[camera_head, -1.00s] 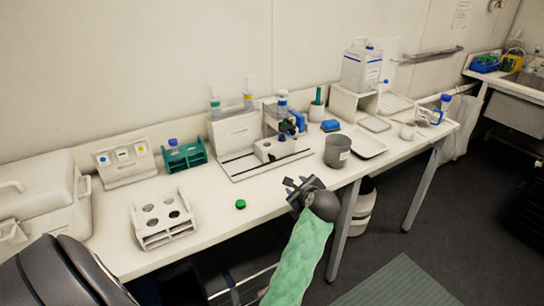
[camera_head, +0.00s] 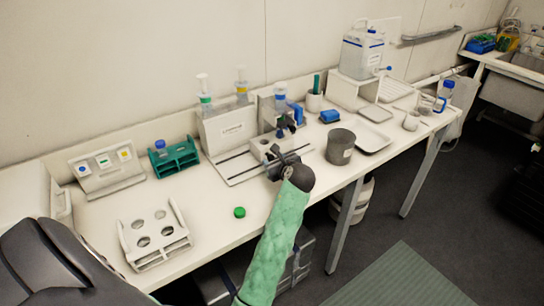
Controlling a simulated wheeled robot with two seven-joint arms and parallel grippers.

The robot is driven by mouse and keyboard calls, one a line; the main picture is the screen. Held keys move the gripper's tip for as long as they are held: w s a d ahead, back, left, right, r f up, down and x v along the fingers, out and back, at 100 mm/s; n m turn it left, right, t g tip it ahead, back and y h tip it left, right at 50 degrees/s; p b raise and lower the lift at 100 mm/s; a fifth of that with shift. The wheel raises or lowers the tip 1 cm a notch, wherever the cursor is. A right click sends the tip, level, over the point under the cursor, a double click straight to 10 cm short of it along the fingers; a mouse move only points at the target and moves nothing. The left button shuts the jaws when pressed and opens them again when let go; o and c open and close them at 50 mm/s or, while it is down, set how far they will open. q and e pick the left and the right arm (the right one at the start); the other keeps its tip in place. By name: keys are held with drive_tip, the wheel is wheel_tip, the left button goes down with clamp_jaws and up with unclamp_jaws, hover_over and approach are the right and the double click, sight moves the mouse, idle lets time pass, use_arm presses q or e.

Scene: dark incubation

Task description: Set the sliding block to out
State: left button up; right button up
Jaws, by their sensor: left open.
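The sliding block (camera_head: 259,147) is a small white block with a round opening in its top. It sits on the dark rails of a white base plate (camera_head: 240,174), in front of a white upright panel (camera_head: 233,129). My left gripper (camera_head: 277,157), on the green-sleeved arm, is open at the block's front right and covers part of it. I cannot tell whether the fingers touch the block. A blue-capped bottle (camera_head: 280,97) stands behind it, above a dark clamp-like part. My right gripper is not in view.
A grey beaker (camera_head: 340,150) stands close to the right of the gripper, with a white tray (camera_head: 373,137) beyond. A green cap (camera_head: 239,212) and a white rack (camera_head: 150,240) lie to the left. The bench front between cap and gripper is clear.

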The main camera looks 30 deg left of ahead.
use_arm(q)
drive_tip(key=shift+x, duration=1.2)
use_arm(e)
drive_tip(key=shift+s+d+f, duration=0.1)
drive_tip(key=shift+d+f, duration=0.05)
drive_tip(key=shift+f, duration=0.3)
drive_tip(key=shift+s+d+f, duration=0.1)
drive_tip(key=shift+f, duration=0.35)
use_arm(q)
drive_tip(key=shift+c, duration=0.2)
clamp_jaws()
drive_tip(key=shift+r, duration=0.1)
drive_tip(key=shift+s+p, duration=0.15)
drive_tip(key=shift+p, duration=0.25)
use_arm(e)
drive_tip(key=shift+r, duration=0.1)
